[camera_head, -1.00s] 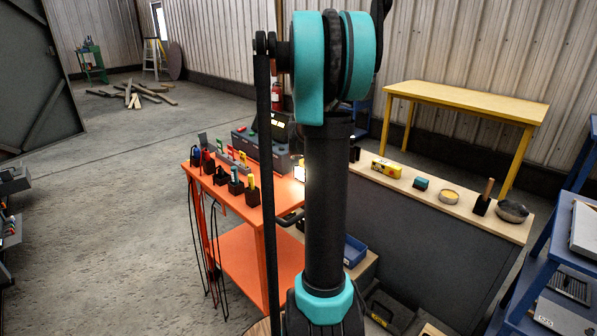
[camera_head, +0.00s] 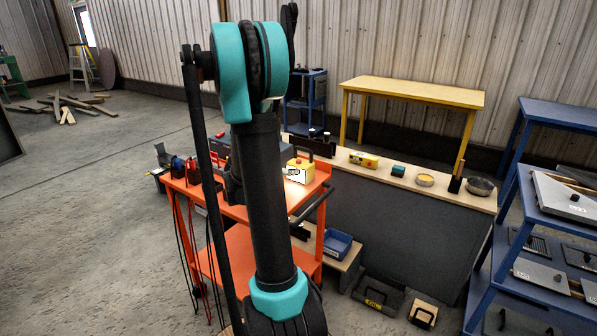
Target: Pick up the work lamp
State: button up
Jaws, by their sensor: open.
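What looks like the work lamp is a small yellow block (camera_head: 300,167) with a dark carrying handle and a bright, pale front. It stands on the top of the orange cart (camera_head: 311,190), near its right end, just right of my arm in the picture. My arm's teal and black links cross the middle of the view and cover part of the cart. My gripper cannot be made out; it is hidden behind the arm or out of frame.
Dark holders (camera_head: 209,185) stand on the cart's left part. Behind, a long counter (camera_head: 385,178) carries a yellow box (camera_head: 363,160), a tin (camera_head: 425,180) and a bowl (camera_head: 481,187). Blue shelving (camera_head: 510,230) stands at right. The floor at left is open.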

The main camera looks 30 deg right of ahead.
aim_at(301, 164)
jog(key=x, duration=1.3)
jog(key=shift+w+d, duration=0.1)
jog(key=shift+w, duration=0.2)
jog(key=c, duration=1.6)
jog(key=shift+c, duration=0.6)
jog(key=shift+r, duration=0.1)
